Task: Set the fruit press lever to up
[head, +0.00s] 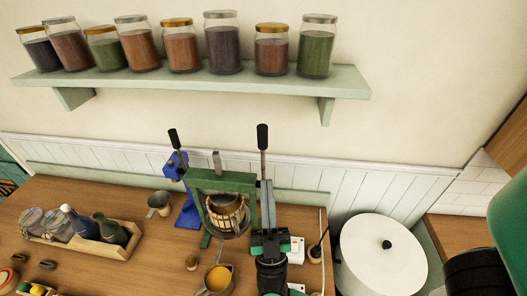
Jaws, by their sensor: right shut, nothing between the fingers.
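The fruit press (224,186) has a green frame around a slatted wooden basket (226,212) and stands on the wooden table. A lever with a black grip (262,137) stands upright at the frame's right side, its thin metal rod running down behind my gripper. My right gripper (267,184) comes up from below, with its grey fingers shut and empty. Its fingertips are beside the lower part of the rod; I cannot tell whether they touch it. My left gripper is not in view.
A blue device (186,213) with a black-handled lever stands left of the press. Nearby are a wooden crate of bottles (104,250), a metal cup (159,203) and an orange-filled pan (218,279). A white lidded pot (382,262) is at right. A jar shelf (190,82) hangs above.

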